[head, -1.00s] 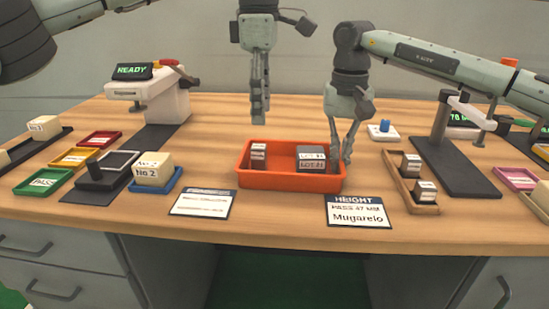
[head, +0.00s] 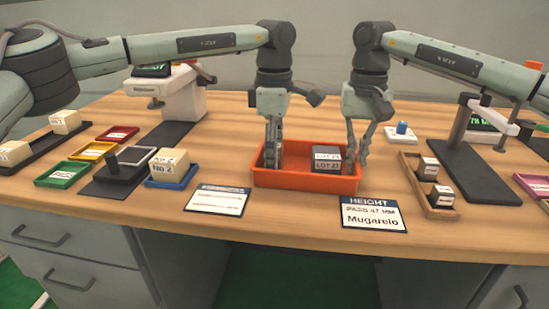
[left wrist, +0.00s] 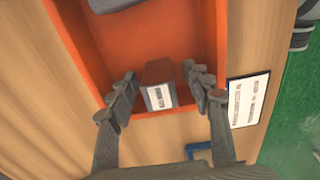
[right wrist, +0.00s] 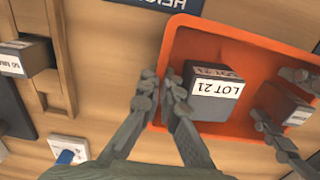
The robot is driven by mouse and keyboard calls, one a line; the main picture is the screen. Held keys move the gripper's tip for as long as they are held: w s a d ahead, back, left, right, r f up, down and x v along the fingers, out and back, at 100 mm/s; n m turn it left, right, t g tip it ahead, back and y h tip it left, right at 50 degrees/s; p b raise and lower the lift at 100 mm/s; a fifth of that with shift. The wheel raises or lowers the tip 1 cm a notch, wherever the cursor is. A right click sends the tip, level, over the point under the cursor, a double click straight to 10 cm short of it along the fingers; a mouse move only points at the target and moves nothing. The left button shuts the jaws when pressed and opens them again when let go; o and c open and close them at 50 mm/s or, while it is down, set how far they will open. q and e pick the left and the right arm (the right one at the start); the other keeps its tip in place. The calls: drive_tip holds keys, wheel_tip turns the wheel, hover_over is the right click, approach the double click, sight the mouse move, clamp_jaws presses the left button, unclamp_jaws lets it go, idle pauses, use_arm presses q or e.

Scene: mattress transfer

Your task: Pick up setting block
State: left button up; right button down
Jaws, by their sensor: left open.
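The blocks' labels are mostly too small to read, so I cannot tell which is the setting block. A brown block (left wrist: 158,84) with a white label stands in the orange tray (head: 306,183). My left gripper (head: 273,166) is open and reaches into the tray's left part. Its fingers (left wrist: 163,88) are on either side of the brown block, apart from it. A dark block marked LOT 21 (right wrist: 214,93) stands in the same tray. My right gripper (right wrist: 163,90) is beside the tray's right end, fingertips close together, with nothing seen between them.
A wooden tray (head: 409,178) on the right holds two dark labelled blocks, one at its back (head: 428,168). A black-based stand (head: 480,178) is beyond it. Coloured trays, including a green one (head: 62,181), are on the left. Cards lie along the front.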

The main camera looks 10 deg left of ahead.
use_arm(q)
clamp_jaws()
idle(0.3)
drive_tip(key=shift+r, duration=0.1)
wheel_tip(320, 180, up, 10)
drive_tip(key=shift+f, duration=0.1)
idle(0.6)
use_arm(e)
drive_tip(key=c, duration=1.6)
unclamp_jaws()
drive_tip(key=shift+c, duration=0.2)
drive_tip(key=shift+r, duration=0.1)
